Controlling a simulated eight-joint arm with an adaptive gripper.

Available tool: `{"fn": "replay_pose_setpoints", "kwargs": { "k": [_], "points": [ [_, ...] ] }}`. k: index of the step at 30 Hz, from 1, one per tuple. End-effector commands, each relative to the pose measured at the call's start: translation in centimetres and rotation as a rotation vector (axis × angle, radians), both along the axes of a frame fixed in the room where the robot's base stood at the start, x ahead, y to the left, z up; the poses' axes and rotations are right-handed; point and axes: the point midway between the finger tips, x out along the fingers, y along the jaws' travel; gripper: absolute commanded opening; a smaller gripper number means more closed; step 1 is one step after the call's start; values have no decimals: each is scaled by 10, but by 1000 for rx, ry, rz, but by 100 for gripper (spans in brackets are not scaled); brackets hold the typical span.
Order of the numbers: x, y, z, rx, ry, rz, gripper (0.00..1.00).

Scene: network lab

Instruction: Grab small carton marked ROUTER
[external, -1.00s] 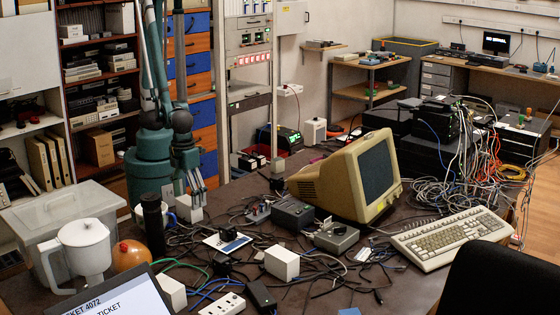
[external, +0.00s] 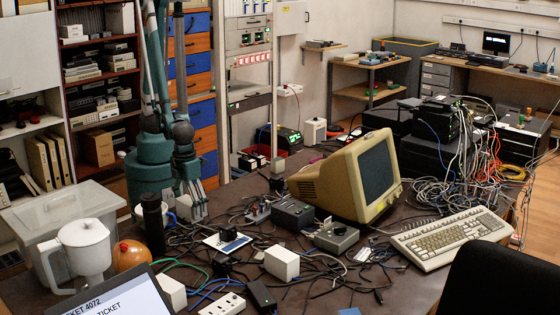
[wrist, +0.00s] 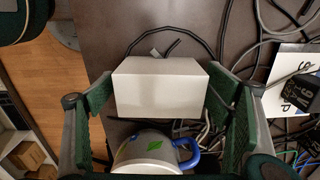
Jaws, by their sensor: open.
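In the wrist view, a plain white carton (wrist: 160,88) lies between the two green-padded fingers of my gripper (wrist: 158,100). The fingers are open, one on each side of it; I cannot tell if either touches it. No ROUTER marking shows on its visible faces. In the external view, my gripper (external: 194,206) points down at the carton (external: 184,208), which is partly hidden by the fingers. Two other white cartons stand on the table, one near the middle (external: 282,264) and one near the front (external: 172,291); no lettering is readable on them.
A white mug (wrist: 148,152) with a blue handle stands close beside the carton. Loose cables and a white printed card (external: 227,240) lie to the right. A dark cylinder (external: 153,224) and a lidded translucent box (external: 62,215) stand to the left.

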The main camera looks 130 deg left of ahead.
Motion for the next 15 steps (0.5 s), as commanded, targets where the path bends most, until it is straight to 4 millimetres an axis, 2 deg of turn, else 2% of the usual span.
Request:
{"fn": "replay_pose_setpoints", "kwargs": {
  "k": [3,10,15],
  "points": [
    [0,0,0,0,0,0,75],
    [0,0,0,0,0,0,46],
    [0,0,0,0,0,0,44]
  ]
}}
